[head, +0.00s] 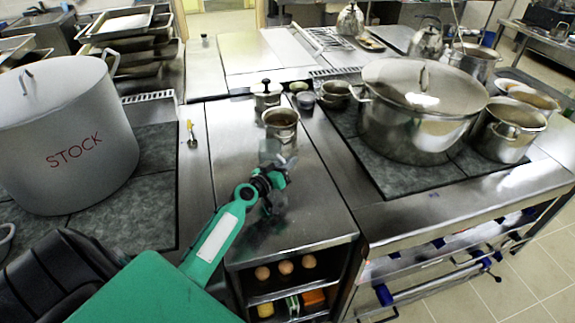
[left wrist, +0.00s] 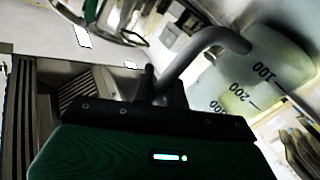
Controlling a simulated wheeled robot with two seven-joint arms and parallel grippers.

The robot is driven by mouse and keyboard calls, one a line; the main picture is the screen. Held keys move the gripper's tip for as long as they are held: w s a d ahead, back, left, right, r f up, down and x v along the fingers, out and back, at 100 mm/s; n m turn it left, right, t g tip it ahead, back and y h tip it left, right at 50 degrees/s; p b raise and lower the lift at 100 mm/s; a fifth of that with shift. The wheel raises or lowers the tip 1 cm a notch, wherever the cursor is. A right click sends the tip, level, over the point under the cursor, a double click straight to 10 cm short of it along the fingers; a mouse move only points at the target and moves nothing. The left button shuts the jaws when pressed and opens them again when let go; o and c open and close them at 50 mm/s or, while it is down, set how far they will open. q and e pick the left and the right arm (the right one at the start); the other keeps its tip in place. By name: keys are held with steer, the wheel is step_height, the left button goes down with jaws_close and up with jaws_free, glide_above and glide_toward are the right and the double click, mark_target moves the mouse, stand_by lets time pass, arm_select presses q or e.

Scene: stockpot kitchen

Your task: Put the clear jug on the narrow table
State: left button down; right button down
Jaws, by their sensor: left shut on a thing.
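My left gripper (head: 268,172) is shut on the handle of the clear jug (head: 287,160). In the left wrist view the jug (left wrist: 258,72) shows its see-through body with dark volume marks, and its grey curved handle runs down to the fingers. The jug looks tilted in that view. In the head view it is faint and partly hidden by the gripper. It appears over the narrow metal table (head: 310,205) between the two cooking ranges; I cannot tell whether it touches the top. My right gripper is not in view.
A steel pot (head: 281,120) and a lidded canister (head: 266,95) stand toward the back of the narrow table. A big stockpot (head: 65,130) is on the left, and a large lidded pot (head: 415,120) on the right. The table's front part is clear; eggs (head: 285,267) sit on a shelf below.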

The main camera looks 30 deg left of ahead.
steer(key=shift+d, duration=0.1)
arm_select(q)
steer(key=shift+f, duration=0.1)
steer(key=c, duration=1.4)
jaws_free()
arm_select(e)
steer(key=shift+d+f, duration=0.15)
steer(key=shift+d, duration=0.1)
